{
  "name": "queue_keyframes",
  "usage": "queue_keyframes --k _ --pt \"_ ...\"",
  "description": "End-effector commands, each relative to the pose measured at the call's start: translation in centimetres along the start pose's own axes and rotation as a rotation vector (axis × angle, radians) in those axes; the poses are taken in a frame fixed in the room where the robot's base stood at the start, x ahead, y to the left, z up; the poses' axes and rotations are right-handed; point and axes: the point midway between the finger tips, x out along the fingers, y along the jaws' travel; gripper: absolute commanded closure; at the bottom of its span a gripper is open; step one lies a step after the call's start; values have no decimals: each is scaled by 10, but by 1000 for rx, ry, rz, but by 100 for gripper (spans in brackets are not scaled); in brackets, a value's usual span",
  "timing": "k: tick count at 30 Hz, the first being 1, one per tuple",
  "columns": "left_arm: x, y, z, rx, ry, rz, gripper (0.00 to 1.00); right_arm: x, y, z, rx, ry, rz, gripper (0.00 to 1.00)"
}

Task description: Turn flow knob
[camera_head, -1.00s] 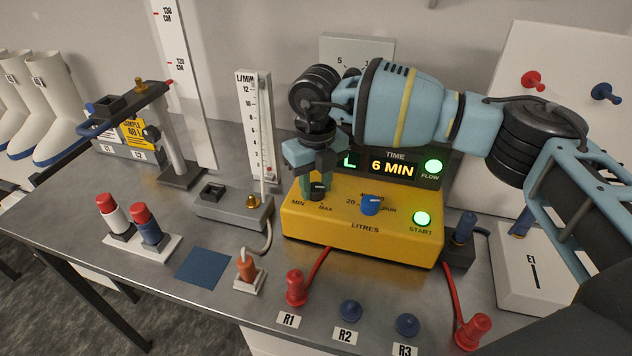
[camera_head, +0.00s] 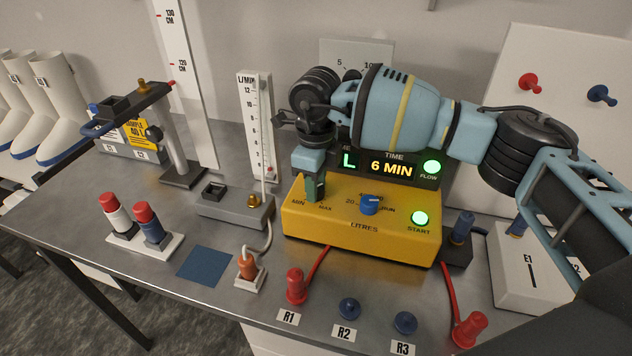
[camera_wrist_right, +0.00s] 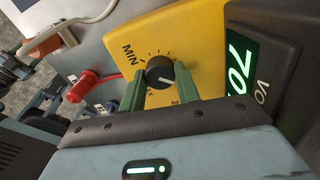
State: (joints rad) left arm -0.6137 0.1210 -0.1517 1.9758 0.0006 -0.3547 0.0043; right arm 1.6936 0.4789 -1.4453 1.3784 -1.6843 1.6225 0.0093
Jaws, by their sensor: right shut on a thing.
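The yellow pump box (camera_head: 330,222) stands on the bench with the text LITRES on its front. Its black flow knob (camera_wrist_right: 160,72) sits by the MIN and MAX marks, with a pale pointer line on it. My right gripper (camera_head: 315,188) reaches down over the knob and hides most of it in the head view. In the right wrist view the green fingers (camera_wrist_right: 160,86) are shut on the knob, one on each side. A blue knob (camera_head: 370,205) is to the right on the same box. My left gripper is not in view.
The flow tube gauge (camera_head: 255,120) stands behind left of the box. A dark display (camera_head: 390,167) reads 6 MIN. Red plug (camera_head: 296,286), blue sockets and a cable lie in front. The blue square (camera_head: 205,267) on the bench is bare.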

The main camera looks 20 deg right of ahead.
Motion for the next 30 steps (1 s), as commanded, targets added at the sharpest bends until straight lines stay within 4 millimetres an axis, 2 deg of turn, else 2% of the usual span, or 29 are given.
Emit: queue_keyframes --k 18,19,23,24,30 --pt "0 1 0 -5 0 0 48 -1 0 0 -48 -3 -2 91" --pt "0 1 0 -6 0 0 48 -1 0 0 -48 -2 -2 65" --pt "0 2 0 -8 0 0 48 -1 0 0 -48 -2 -2 48" --pt "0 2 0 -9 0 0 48 -1 0 0 -47 -2 -2 46" --pt "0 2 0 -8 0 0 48 0 0 0 -47 -1 -1 46"
